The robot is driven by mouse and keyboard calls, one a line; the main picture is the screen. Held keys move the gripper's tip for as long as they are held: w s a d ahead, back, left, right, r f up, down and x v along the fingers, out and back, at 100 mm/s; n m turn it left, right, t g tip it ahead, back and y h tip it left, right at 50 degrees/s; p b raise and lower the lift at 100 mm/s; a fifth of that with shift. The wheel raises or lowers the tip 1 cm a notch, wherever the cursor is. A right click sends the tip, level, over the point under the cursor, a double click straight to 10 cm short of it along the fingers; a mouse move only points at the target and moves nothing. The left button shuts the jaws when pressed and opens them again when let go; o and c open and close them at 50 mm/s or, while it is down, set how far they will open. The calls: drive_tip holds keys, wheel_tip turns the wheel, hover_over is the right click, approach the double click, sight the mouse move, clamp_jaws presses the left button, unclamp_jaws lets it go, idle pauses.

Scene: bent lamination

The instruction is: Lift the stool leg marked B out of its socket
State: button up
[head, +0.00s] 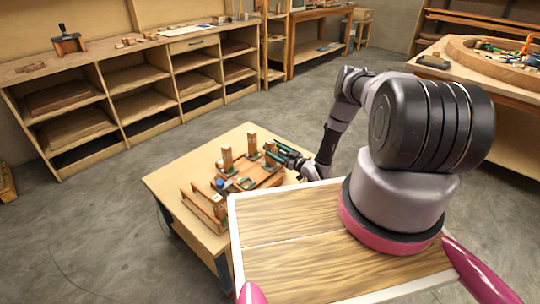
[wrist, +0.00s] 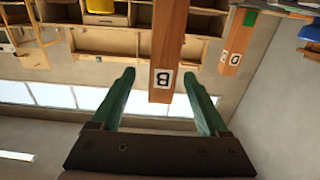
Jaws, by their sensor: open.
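The stool leg marked B (wrist: 168,45) is a square wooden post with a black B on a white label at its end. In the wrist view it stands between the two green fingers of my gripper (wrist: 157,78), which are open, with a gap on each side. In the head view my gripper (head: 282,154) is at the right side of the jig on the low table, beside several upright posts. The labels are too small to read there, and B's socket cannot be made out.
Another labelled leg (wrist: 235,45) stands to the right of B in the wrist view. In the head view, upright posts (head: 227,158) and (head: 252,144) stand on the low table (head: 165,181). Shelving (head: 130,80) lines the back wall; the grey floor between is clear.

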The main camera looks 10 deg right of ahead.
drive_tip(key=shift+x, duration=3.15)
drive_tip(key=shift+s+a+r, duration=0.1)
drive_tip(key=shift+r, duration=0.05)
clamp_jaws()
